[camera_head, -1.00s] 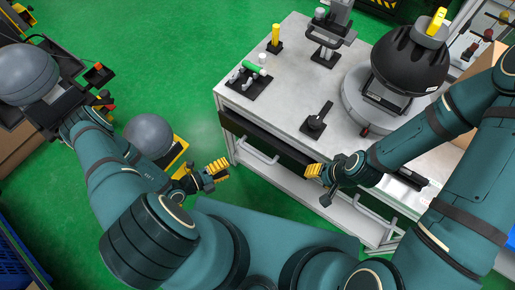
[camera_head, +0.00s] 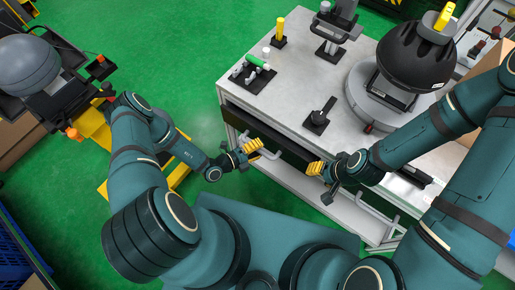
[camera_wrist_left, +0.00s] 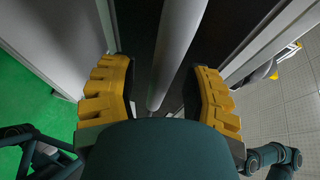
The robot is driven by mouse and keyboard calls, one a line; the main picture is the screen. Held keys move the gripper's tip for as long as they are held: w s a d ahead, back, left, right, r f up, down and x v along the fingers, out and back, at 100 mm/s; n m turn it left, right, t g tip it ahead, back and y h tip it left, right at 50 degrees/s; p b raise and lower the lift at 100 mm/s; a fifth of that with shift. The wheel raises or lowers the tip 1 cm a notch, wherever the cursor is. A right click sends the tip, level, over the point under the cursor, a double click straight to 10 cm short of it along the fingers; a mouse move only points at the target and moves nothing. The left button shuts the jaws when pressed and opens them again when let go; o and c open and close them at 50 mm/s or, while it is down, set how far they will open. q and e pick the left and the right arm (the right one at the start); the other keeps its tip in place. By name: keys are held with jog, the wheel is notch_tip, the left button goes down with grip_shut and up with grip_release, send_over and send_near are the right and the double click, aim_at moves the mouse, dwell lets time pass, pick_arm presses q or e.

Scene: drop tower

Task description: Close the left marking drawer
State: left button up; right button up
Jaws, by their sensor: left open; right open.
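The left marking drawer (camera_head: 270,134) is under the front edge of the grey-topped workbench, at its left part. A dark band shows there; how far it stands out is hard to tell. Its light bar handle (camera_head: 272,155) shows just right of my left gripper (camera_head: 252,148). In the left wrist view, a pale bar, apparently this handle (camera_wrist_left: 176,55), runs between the yellow fingers of my open left gripper (camera_wrist_left: 160,95), with gaps on both sides. My right gripper (camera_head: 315,168) is open at the bench's front, right of that handle, apparently holding nothing.
The bench top (camera_head: 290,105) carries a black lever plate (camera_head: 318,118), a fixture with a green part (camera_head: 256,62), a yellow-topped post (camera_head: 279,30) and a large black dome (camera_head: 415,60). A second handle (camera_head: 375,210) is lower right.

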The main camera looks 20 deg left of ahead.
aim_at(264, 141)
pick_arm(q)
jog(key=shift+o, duration=0.2)
grip_shut()
jog(key=w, duration=0.1)
jog(key=w+d+b, duration=0.1)
jog(key=w, duration=0.2)
jog(key=shift+d, duration=0.25)
jog(key=shift+c, duration=0.2)
grip_release()
jog(key=shift+a, duration=0.1)
jog(key=v, duration=1.2)
